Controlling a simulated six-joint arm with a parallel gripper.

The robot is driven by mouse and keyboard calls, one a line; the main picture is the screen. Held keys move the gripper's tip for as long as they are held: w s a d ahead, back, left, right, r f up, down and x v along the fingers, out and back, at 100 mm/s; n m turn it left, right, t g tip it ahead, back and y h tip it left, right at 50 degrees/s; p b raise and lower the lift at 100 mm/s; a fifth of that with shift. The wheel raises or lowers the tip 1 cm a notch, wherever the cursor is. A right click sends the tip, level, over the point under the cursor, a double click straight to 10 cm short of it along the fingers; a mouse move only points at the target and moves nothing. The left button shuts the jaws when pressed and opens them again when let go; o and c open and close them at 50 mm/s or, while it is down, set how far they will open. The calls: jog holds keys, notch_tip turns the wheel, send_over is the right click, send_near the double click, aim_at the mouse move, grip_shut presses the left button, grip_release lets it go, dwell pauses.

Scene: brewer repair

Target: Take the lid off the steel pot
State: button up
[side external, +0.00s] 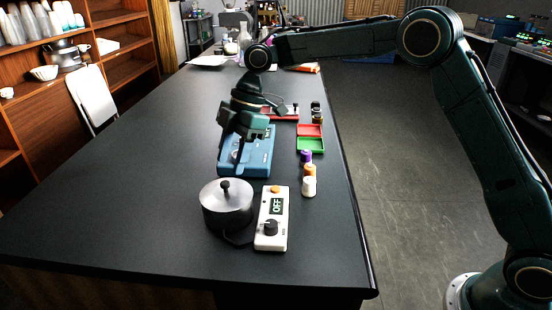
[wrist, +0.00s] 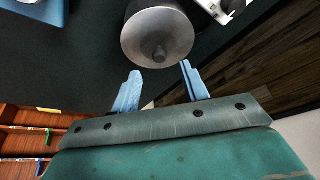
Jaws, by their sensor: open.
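The steel pot (side external: 229,215) stands near the front of the dark table, with its lid (side external: 226,194) on it. The lid has a dark knob in its middle. In the wrist view the lid (wrist: 150,32) is at the top centre, with its knob beyond the fingertips. My gripper (side external: 238,160) is open and empty in the side view, above the blue device and behind the pot. In the wrist view the two blue fingers of my gripper (wrist: 157,75) are spread apart and not touching the lid.
A white control box (side external: 272,220) reading OFF stands right of the pot. A blue device (side external: 258,150) is behind it. Small orange, purple and white containers (side external: 309,186) and red and green trays (side external: 311,145) line the right side. The table's left side (side external: 130,190) is clear.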

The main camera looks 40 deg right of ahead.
aim_at(225, 183)
jog(key=shift+f, duration=0.1)
jog(key=shift+x, duration=2.45)
jog(key=shift+c, duration=0.3)
grip_shut()
